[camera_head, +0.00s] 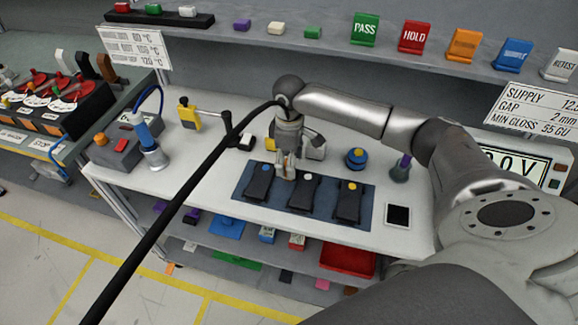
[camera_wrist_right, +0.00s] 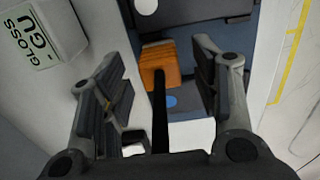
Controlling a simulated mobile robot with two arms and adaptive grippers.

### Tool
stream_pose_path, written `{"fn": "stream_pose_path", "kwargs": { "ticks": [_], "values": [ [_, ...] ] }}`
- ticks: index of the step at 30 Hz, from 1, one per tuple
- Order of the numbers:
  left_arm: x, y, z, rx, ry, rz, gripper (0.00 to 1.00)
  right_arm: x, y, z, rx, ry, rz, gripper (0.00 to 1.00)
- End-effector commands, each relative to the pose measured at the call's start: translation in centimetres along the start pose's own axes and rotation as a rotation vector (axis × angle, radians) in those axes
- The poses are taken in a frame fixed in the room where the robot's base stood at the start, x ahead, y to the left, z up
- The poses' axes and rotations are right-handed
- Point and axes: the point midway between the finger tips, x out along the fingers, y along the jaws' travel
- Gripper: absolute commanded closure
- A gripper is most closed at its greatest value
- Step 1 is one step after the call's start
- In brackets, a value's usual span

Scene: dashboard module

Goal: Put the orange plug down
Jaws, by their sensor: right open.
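The orange plug (camera_wrist_right: 168,62) shows in the right wrist view as a ridged orange block between my right gripper's fingers, with a gap on each side. I cannot tell its height above the mat. My right gripper (camera_head: 285,172) is open, pointing down over the back of the dark mat (camera_head: 325,208), between the blue-dot module (camera_head: 258,186) and the white-dot module (camera_head: 303,192). In the right wrist view the gripper (camera_wrist_right: 157,70) has its fingers spread. A black bar covers part of the plug there. In the head view I cannot make out the plug. My left gripper is not in view.
A yellow-dot module (camera_head: 349,203) lies on the mat's right. A long black cable or bar crosses the head view. Signs line the back shelf.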

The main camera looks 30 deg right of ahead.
Motion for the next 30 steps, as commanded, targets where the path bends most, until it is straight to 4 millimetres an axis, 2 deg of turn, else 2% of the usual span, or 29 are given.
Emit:
{"fn": "stream_pose_path", "kwargs": {
  "ticks": [4,11,14,24,30],
  "values": [
    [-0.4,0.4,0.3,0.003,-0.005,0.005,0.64,1.4,-0.1,-0.1,-0.001,0.0,-0.001,0.44],
    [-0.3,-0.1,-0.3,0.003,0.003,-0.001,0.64,1.7,-0.1,-0.1,-0.001,0.002,0.0,0.44],
    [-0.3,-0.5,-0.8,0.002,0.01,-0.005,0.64,1.6,-0.1,-0.1,-0.001,0.001,0.0,0.54],
    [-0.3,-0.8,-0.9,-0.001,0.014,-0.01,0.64,1.6,-0.1,-0.1,-0.001,0.002,0.001,0.98],
    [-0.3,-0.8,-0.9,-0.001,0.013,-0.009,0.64,1.6,0.0,-0.1,-0.001,0.002,0.001,0.98]
  ]
}}
